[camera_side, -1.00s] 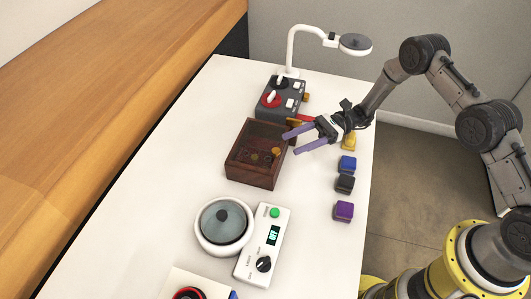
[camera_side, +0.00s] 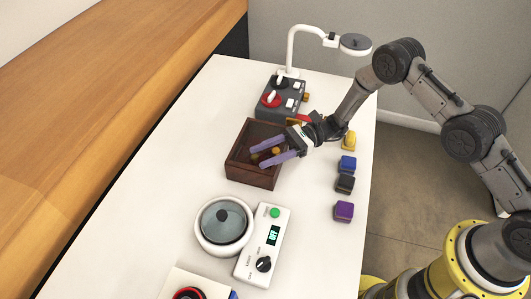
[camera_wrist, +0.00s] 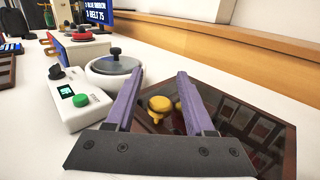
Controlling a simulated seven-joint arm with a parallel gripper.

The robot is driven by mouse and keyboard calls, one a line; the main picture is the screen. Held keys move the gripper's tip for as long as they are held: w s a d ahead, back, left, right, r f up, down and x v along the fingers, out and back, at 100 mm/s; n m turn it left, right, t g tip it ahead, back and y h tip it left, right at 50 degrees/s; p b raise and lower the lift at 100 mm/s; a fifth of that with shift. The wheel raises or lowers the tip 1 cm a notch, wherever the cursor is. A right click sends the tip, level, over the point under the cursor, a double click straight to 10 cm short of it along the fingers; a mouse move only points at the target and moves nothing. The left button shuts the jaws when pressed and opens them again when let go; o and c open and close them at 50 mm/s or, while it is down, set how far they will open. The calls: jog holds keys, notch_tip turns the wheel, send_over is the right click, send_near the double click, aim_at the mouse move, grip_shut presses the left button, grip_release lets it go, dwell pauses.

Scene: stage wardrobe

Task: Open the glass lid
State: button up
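A dark brown wooden box (camera_side: 252,178) with a glass lid (camera_wrist: 225,112) sits on the white table. A round gold knob (camera_wrist: 159,105) stands on the lid, and the lid looks closed. Dim items show through the glass. My gripper (camera_side: 261,154) is over the box with its purple fingers apart, pointing left. In the wrist view my gripper (camera_wrist: 160,73) is open, with the knob between the fingers and a gap on both sides. Whether the fingers touch the glass I cannot tell.
A round white cooker (camera_side: 224,250) with its own grey lid and a control panel (camera_side: 262,247) reading OFF stand nearer the camera. A switch box (camera_side: 276,104) and lamp (camera_side: 292,45) are behind. Blue, black and purple blocks (camera_side: 343,211) line the right edge.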

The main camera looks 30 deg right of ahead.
grip_shut()
dwell(1.2)
